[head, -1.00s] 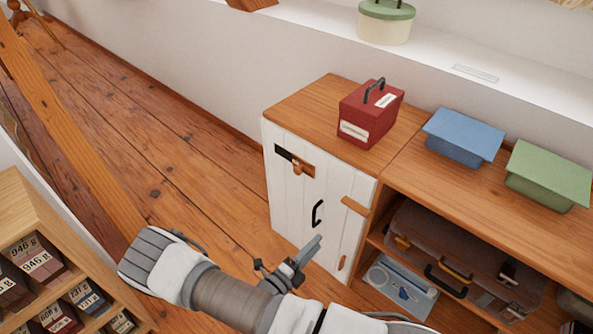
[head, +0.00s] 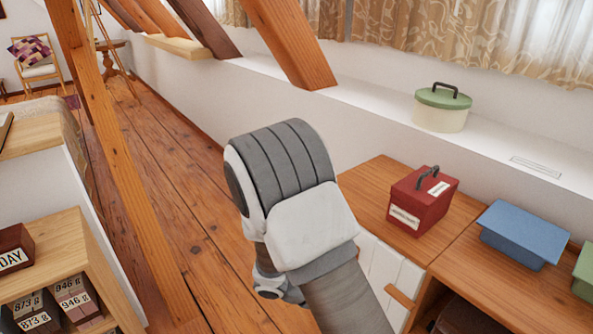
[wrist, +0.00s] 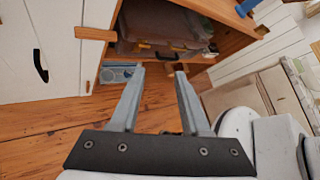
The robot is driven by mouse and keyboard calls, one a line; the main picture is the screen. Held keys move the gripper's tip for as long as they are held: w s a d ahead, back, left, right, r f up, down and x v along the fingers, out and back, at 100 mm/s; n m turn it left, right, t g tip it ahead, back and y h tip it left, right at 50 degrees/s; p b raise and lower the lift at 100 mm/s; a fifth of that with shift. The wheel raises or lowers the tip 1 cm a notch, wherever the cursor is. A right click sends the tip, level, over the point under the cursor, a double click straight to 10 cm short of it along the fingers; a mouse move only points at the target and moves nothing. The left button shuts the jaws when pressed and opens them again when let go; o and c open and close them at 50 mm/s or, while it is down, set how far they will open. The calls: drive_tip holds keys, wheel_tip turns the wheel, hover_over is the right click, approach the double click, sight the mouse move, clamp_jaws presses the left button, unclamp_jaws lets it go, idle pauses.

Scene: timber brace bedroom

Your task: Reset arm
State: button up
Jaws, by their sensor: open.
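My gripper (wrist: 160,72) shows in the wrist view with its two grey fingers apart and nothing between them. The fingers point over the wooden floor (wrist: 60,122) toward the open shelf of a low cabinet. In the head view my arm rises in the middle of the picture and its links hide the gripper. The arm stands left of the cabinet's white door (head: 385,270) and hides part of it.
A red box (head: 423,203) and a blue box (head: 523,236) stand on the cabinet top (head: 375,185). A green-lidded pot (head: 442,108) stands on the ledge. A timber post (head: 128,190) and a shelf of labelled boxes (head: 80,225) are at left. Floor shows between post and wall.

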drive_tip(key=s+r+m+t+y+p, duration=0.2)
drive_tip(key=s+r+m+y+p, duration=0.2)
drive_tip(key=r+m, duration=0.4)
drive_tip(key=s+r+m+t+y+p, duration=0.1)
drive_tip(key=s+r+m+y+p, duration=0.3)
drive_tip(key=r, duration=1.3)
drive_tip(key=s+a+r+m+t+y+p, duration=0.1)
drive_tip(key=s+r+m+y+p, duration=0.3)
drive_tip(key=r+m, duration=0.8)
drive_tip(key=shift+r+t+p, duration=0.75)
drive_tip(key=shift+t, duration=0.05)
drive_tip(key=shift+s+d, duration=0.1)
